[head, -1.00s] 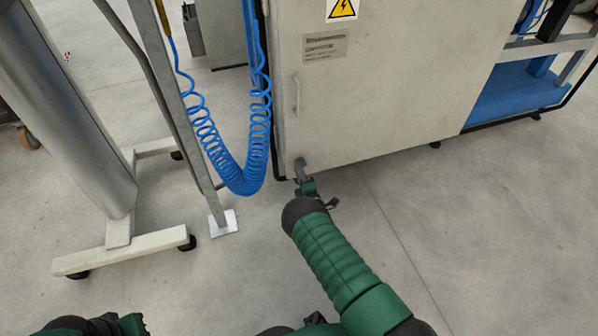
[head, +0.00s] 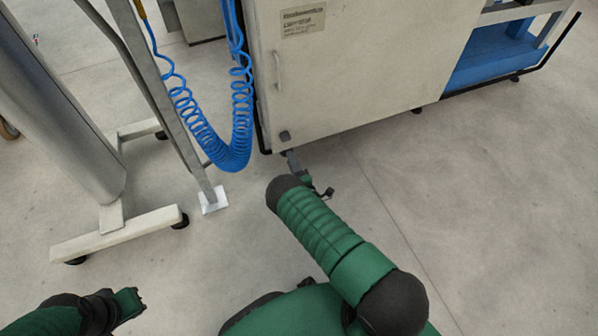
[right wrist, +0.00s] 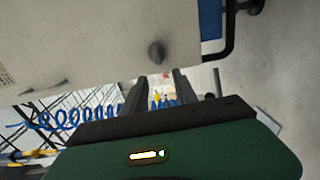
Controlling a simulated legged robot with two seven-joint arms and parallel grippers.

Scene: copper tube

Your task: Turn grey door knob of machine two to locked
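The grey door knob (head: 285,136) is a small dark knob low on the left part of the pale machine door (head: 350,70). It also shows in the right wrist view (right wrist: 156,53), just beyond the fingertips. My right gripper (head: 292,158) is just below the knob in the head view and looks apart from it. In the right wrist view my right gripper (right wrist: 160,78) has its two fingers spread with nothing between them. My left gripper (head: 132,301) is at the lower left, far from the machine; its finger gap is not clear.
A coiled blue hose (head: 235,135) hangs left of the door beside a grey post (head: 165,100). A wheeled stand (head: 115,235) is farther left. A door handle (head: 278,72) is above the knob. The floor in front of the machine is clear.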

